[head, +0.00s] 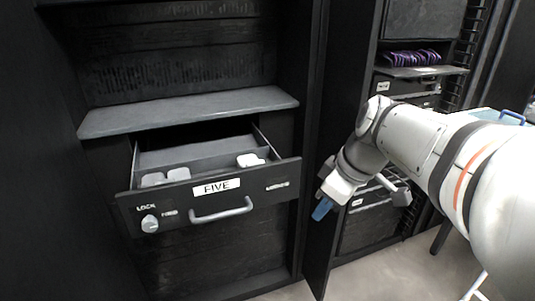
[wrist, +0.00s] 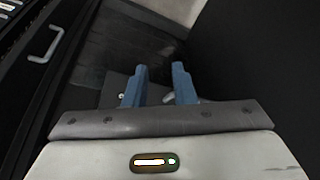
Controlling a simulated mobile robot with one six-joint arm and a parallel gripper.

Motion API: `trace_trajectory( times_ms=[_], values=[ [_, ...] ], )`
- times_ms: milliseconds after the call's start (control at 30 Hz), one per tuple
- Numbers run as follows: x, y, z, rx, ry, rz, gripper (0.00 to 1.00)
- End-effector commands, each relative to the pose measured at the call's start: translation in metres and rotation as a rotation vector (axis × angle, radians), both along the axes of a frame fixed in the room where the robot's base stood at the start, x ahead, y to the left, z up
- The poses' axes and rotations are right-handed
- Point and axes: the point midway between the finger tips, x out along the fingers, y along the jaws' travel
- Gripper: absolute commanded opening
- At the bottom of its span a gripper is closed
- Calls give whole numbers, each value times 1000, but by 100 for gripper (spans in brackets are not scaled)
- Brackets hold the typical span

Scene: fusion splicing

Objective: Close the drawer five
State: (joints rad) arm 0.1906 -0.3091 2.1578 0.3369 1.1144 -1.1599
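Drawer five (head: 163,208) is black, labelled FIVE, and is pulled out of the dark cabinet at the left of the head view. Its grey bar handle (head: 221,211) is on the front, with a round lock knob (head: 150,223) at the left. Several white items lie inside. My gripper (head: 322,209) has blue fingers and is to the right of the drawer, apart from it. In the wrist view the blue fingers (wrist: 158,88) are spread with nothing between them. A grey handle (wrist: 47,44) on a dark front shows at the upper left there.
A grey shelf (head: 190,110) juts out above the drawer. An open black cabinet door or side panel (head: 335,130) stands behind my gripper. A second cabinet at the right holds purple items (head: 411,57) and more drawers. Floor (head: 400,275) shows at the lower right.

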Motion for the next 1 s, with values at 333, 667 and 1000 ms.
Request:
trace_trajectory(
  times_ms=[333, 667, 1000],
  values=[
    [60, -17, 4, 8, -306, 587, 0],
    [79, -23, 13, -19, -455, 801, 0],
    [98, 6, -33, -17, -452, 805, 0]
  ],
)
